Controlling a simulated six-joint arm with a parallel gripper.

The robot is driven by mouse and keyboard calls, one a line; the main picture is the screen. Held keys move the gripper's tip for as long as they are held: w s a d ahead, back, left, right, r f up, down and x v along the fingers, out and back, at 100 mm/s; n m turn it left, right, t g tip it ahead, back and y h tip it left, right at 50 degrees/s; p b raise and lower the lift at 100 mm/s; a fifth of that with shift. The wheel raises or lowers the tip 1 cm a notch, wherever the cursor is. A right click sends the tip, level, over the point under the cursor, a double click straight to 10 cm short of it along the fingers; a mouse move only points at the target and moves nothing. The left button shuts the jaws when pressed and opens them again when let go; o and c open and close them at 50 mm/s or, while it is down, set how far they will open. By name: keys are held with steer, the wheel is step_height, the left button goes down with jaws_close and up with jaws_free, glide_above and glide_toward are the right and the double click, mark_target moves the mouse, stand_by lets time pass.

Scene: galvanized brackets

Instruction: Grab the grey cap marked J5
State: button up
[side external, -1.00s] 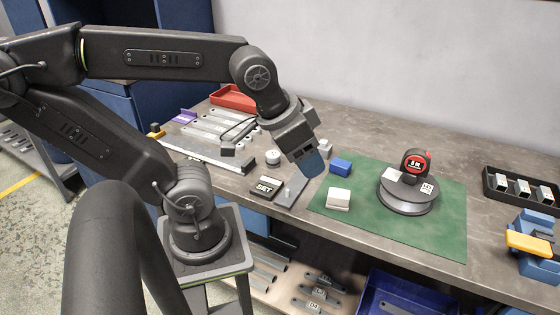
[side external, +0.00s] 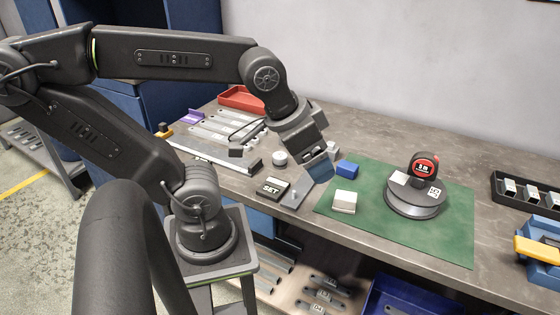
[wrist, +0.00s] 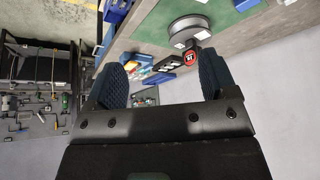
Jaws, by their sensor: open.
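A round grey turntable (side external: 412,208) stands on the green mat. It carries a red and black tape measure (side external: 425,168) and, at its right edge, a small light piece with dark marking (side external: 434,191). The marking looks like J5 but is too small to read surely. Another pale piece (side external: 399,179) sits at the turntable's left. My gripper (side external: 320,172) is above the mat's left edge, left of the turntable and apart from it. In the wrist view its blue padded fingers (wrist: 161,82) are spread with nothing between them. The turntable (wrist: 189,28) and tape measure appear at the top there.
A white block (side external: 344,202) and a blue block (side external: 347,169) lie on the mat (side external: 450,240) near my gripper. A box lettered SET (side external: 272,187) and a round grey piece (side external: 280,158) lie to the left. A black tray (side external: 530,192) and blue-yellow item (side external: 540,245) are right.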

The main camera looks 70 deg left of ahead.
steer(key=shift+a, duration=0.1)
steer(key=n+g+y, duration=0.3)
steer(key=n+y, duration=0.1)
steer(key=n, duration=1)
glide_toward(279, 156)
steer(key=x, duration=0.5)
steer(key=shift+w+f, duration=0.15)
steer(key=shift+f, duration=0.25)
steer(key=shift+x, duration=2.55)
steer(key=shift+a, duration=0.1)
steer(key=shift+c, duration=0.2)
steer(key=c, duration=1)
